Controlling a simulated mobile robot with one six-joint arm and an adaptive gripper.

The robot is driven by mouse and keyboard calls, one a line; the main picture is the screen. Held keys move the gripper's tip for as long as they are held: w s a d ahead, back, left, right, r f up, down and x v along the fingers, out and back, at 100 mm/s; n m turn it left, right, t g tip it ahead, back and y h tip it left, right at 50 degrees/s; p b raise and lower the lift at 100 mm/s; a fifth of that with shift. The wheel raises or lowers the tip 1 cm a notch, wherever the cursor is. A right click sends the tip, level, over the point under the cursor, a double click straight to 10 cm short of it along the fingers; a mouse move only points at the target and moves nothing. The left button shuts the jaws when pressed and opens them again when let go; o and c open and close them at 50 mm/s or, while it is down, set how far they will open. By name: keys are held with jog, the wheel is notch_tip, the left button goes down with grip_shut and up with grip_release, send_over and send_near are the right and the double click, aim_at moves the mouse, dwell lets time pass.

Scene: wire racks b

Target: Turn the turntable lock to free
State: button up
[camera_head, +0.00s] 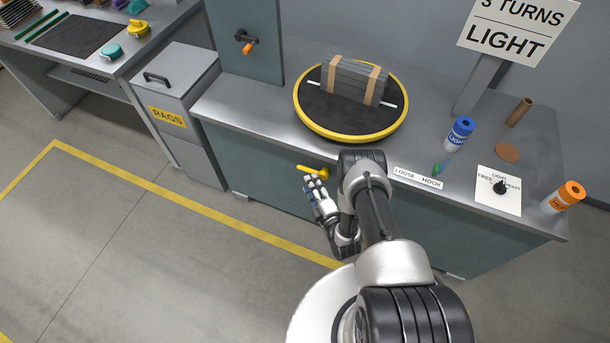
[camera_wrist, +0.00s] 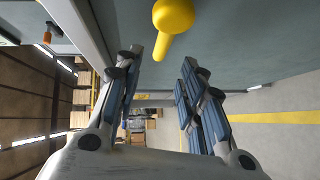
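The turntable (camera_head: 345,124) is a black disc with a yellow rim on the counter, with a strapped grey block (camera_head: 355,80) on top. A yellow lever (camera_head: 310,169), apparently the lock, sticks out of the counter's front below the turntable. In the wrist view the yellow lever (camera_wrist: 173,20) has a round knob and hangs slightly past the fingertips, between the two finger lines. My gripper (camera_head: 317,184) is just in front of it. Its fingers are apart in the wrist view (camera_wrist: 160,60) and hold nothing. Contact with the lever cannot be told.
A black knob (camera_head: 500,187) sits on a white plate marked FREE and LIGHT. A rag bin (camera_head: 180,110) stands at left. An orange-tipped lever (camera_head: 246,44) is on the back panel. The floor at left is clear.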

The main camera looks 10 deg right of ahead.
jog(key=r+b+x, duration=0.1)
jog(key=b+x, duration=0.1)
jog(key=x, duration=0.4)
jog(key=shift+w+f, duration=0.45)
jog(key=shift+f, duration=0.1)
jog(key=shift+c, duration=0.5)
grip_shut()
